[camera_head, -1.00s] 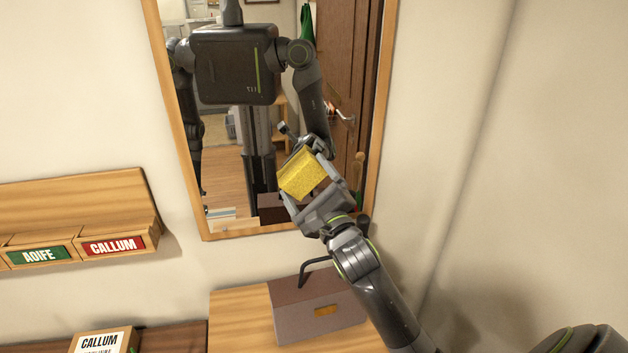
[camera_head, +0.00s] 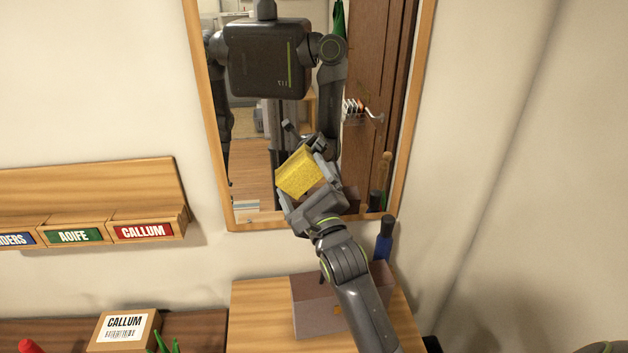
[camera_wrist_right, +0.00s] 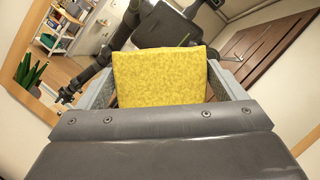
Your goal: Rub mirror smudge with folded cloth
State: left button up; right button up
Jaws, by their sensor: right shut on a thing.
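The yellow folded cloth (camera_head: 297,172) is held in my right gripper (camera_head: 308,180), in front of the lower middle of the wood-framed mirror (camera_head: 265,135). In the right wrist view the cloth (camera_wrist_right: 160,78) sits between the two grey fingers, its flat face towards the camera. The mirror glass reflects my body and arm, a door and a room. I cannot tell whether the cloth touches the glass. I see no clear smudge; part of the lower glass is hidden by the gripper and cloth.
Below the mirror, a brown box (camera_head: 310,312) stands on a wooden surface (camera_head: 258,315), partly behind my right arm. A dark-capped blue bottle (camera_head: 384,243) stands behind it. A name-labelled wooden rack (camera_head: 95,190) is on the left wall. A CALLUM parcel (camera_head: 125,325) lies below it.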

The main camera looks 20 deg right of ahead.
aim_at(283, 181)
jog(key=shift+w+a, duration=0.3)
jog(key=shift+a, duration=0.65)
jog(key=shift+w+a, duration=0.3)
jog(key=shift+a, duration=0.65)
jog(key=shift+s, duration=0.15)
